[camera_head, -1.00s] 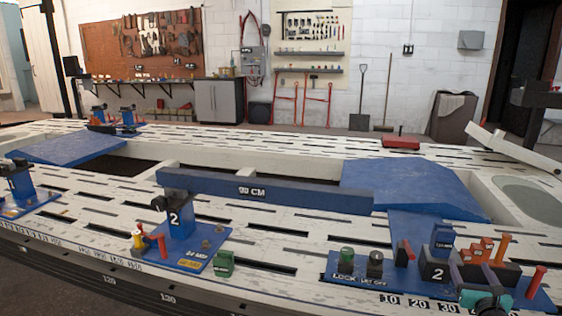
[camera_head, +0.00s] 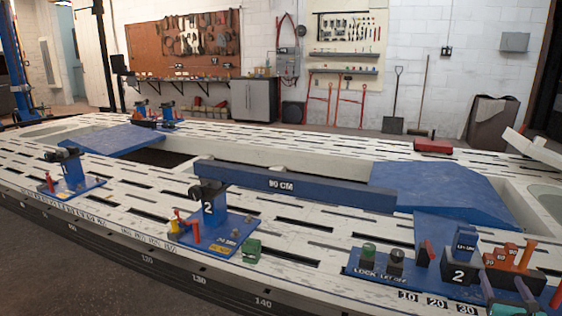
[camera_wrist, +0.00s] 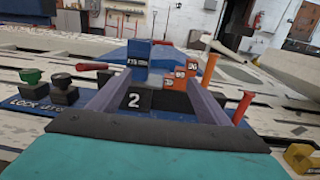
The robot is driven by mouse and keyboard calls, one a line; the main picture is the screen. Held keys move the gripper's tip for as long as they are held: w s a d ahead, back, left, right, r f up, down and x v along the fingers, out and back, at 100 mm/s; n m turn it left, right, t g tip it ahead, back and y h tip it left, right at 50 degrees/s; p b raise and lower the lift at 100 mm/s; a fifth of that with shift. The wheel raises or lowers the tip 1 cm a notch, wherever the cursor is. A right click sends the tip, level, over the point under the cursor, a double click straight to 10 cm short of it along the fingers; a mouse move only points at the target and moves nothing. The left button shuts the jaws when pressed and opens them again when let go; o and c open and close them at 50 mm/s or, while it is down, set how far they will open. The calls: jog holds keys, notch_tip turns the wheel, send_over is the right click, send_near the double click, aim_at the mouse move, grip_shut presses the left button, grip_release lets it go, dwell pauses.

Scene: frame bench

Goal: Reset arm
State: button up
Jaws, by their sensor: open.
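Beyond and between the fingers stand a black block marked 2 (camera_wrist: 135,101), a blue block (camera_wrist: 138,54) and orange numbered blocks (camera_wrist: 182,70). In the head view these are the black block (camera_head: 459,272), the blue block (camera_head: 465,243) and the orange blocks (camera_head: 503,254). I cannot tell the exact gap between fingers and blocks.
A blue plate (camera_head: 350,262) carries green and black knobs and red and orange pegs near the gripper. A blue clamp stand (camera_head: 209,218) and a 90 CM beam (camera_head: 285,184) are on the slotted white bench (camera_head: 300,235). A yellow part (camera_wrist: 300,157) is at the wrist view's lower right.

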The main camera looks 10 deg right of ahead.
jog(key=w+a+f+n+y+p, duration=0.2)
jog(key=w+a+n+y+p, duration=0.6)
jog(key=w+a, duration=1.25)
jog(key=a+f+n+g+y+p, duration=0.1)
jog(key=a+f+n+y+p, duration=0.2)
jog(key=a, duration=0.8)
jog(key=a+f+n+g+y+p, duration=0.15)
jog(key=a+p, duration=0.25)
jog(key=a, duration=0.7)
jog(key=a+f+n+g+y+p, duration=0.2)
jog(key=a+f+y+p, duration=0.15)
jog(key=a, duration=0.65)
jog(key=s+a+f+n+g+p, duration=0.45)
jog(key=s+a+n, duration=0.25)
jog(key=s+a, duration=0.25)
jog(key=s+a+f+n+g+p, duration=0.35)
jog(key=s+a+n+g, duration=0.2)
jog(key=s+a, duration=0.4)
jog(key=s+d+f+n+g+h+p, duration=0.1)
jog(key=s+d+f+n+g+h, duration=0.15)
jog(key=s+n, duration=0.65)
jog(key=s+d+n+g+h, duration=0.3)
jog(key=s+d+n, duration=0.3)
jog(key=d, duration=0.1)
jog(key=shift+s+d+f+n, duration=0.15)
jog(key=shift+d+f+n, duration=0.05)
jog(key=shift+f+n, duration=0.2)
